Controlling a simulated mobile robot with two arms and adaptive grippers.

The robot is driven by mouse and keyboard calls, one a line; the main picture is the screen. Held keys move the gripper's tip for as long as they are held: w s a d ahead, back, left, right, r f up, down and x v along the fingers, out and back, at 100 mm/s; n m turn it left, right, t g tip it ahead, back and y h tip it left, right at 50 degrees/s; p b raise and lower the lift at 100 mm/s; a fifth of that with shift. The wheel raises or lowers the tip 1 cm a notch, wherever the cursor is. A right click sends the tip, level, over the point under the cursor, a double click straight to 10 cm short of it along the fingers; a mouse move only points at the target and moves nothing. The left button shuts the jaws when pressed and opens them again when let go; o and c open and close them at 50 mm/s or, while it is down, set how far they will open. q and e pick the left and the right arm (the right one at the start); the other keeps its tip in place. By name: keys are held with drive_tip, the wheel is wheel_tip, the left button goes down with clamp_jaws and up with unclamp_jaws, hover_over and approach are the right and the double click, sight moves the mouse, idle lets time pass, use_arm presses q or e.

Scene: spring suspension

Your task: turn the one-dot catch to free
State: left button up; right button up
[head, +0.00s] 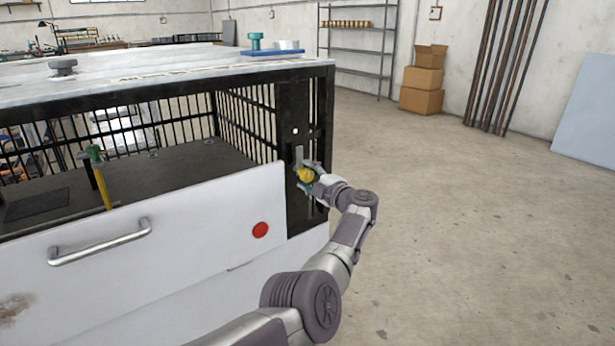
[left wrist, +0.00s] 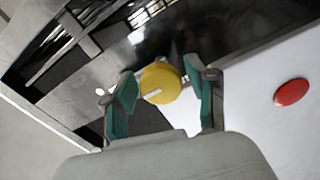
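The catch is a round yellow knob (head: 306,176) on the dark corner post (head: 292,95) of the barred cage. In the left wrist view the knob (left wrist: 161,84) carries a short white line, slightly tilted. My left gripper (head: 307,177) reaches it from the right. The knob's mount is mostly hidden. My right gripper is not in view.
Below the cage is a white front panel (head: 180,225) with a metal handle (head: 100,243) and a red disc (head: 260,230). A yellow bar with a green top (head: 102,185) stands inside the cage. A blue tray (head: 272,52) lies on top. The floor at right is clear.

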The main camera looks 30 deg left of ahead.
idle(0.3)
use_arm(q)
drive_tip(key=shift+s+d, duration=0.1)
drive_tip(key=shift+d, duration=0.25)
drive_tip(key=v, duration=0.6)
drive_tip(key=shift+s+d, duration=0.2)
drive_tip(key=shift+d, duration=0.15)
